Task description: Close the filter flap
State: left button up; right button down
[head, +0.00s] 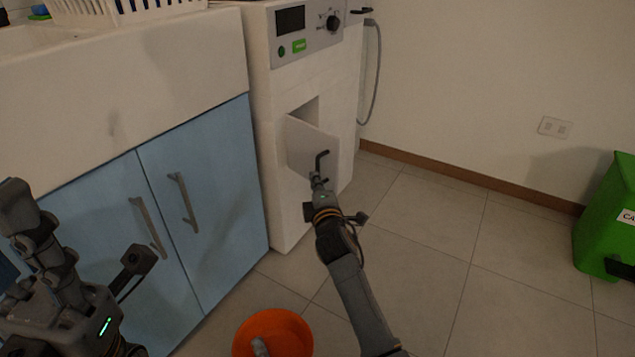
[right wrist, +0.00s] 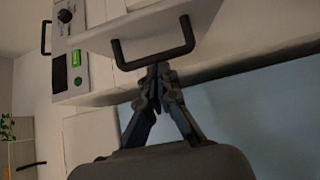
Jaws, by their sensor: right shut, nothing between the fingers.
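The white filter flap (head: 302,148) is on the lower front of the white machine (head: 285,210). It stands open, angled outward, with part of the dark opening (head: 305,109) showing behind it. Its black bar handle (head: 322,157) faces my right gripper (head: 318,177). In the right wrist view, the flap (right wrist: 190,24) and handle (right wrist: 152,55) are just beyond my right fingertips (right wrist: 156,78). These fingers are shut and empty, close to the handle's bar; contact cannot be told. My left gripper (head: 38,235) is at the lower left, away from the flap; its finger opening is unclear.
Blue cabinet doors (head: 205,190) with grey handles stand left of the machine. An orange bucket (head: 243,341) is on the floor at the bottom. A green bin (head: 608,225) stands far right. The tiled floor (head: 430,230) between machine and bin is clear.

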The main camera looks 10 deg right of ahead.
jog(key=shift+d, duration=0.1)
jog(key=shift+w+d+n+y+p, duration=0.2)
jog(key=shift+d+n+y+p, duration=0.3)
jog(key=shift+d+y+p, duration=0.55)
